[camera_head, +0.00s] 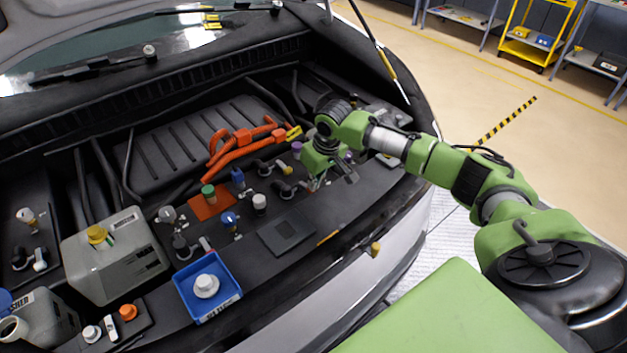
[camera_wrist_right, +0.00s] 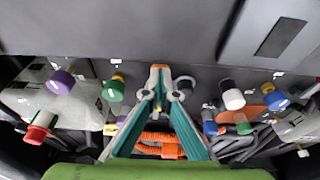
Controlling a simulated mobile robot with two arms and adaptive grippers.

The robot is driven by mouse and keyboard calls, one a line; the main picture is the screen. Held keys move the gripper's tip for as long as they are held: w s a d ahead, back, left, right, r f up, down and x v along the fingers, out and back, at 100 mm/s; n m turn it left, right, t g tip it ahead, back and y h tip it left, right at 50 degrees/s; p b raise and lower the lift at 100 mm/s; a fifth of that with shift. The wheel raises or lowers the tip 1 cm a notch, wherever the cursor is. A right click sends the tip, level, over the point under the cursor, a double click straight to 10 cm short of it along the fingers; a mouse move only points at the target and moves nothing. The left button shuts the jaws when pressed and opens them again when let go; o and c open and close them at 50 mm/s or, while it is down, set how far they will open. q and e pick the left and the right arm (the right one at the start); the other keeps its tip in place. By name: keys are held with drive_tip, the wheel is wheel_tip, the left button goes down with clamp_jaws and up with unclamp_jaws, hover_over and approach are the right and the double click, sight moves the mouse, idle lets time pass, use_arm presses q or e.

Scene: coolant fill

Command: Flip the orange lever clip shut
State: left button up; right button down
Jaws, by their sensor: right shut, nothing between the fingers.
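My right gripper (camera_head: 348,176) is over the right part of the engine bay's dark front panel. In the right wrist view its two teal fingers (camera_wrist_right: 160,78) come together at the tips, shut and empty. A small orange piece (camera_wrist_right: 160,67), which looks like the lever clip, shows right at the fingertips. I cannot tell whether the fingers touch it or how far the lever is turned. In the head view I cannot make the clip out; my gripper may hide it. My left gripper is not in view.
Caps and fittings crowd around the gripper, including a purple cap (camera_wrist_right: 60,83), a green cap (camera_wrist_right: 113,91) and a white cap (camera_head: 260,201). Orange hoses (camera_head: 240,150) lie behind. A blue tray (camera_head: 231,294) and a grey tank (camera_head: 120,268) are at the left.

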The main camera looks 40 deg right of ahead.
drive_tip(key=shift+s+f+t+p, duration=0.2)
drive_tip(key=shift+s+t+p, duration=0.15)
drive_tip(key=shift+t, duration=0.15)
drive_tip(key=shift+s+f+p, duration=0.1)
drive_tip(key=shift+s+p, duration=0.05)
drive_tip(key=shift+p, duration=0.2)
drive_tip(key=shift+s+f, duration=0.1)
drive_tip(key=shift+f, duration=0.25)
drive_tip(key=shift+r, duration=0.1)
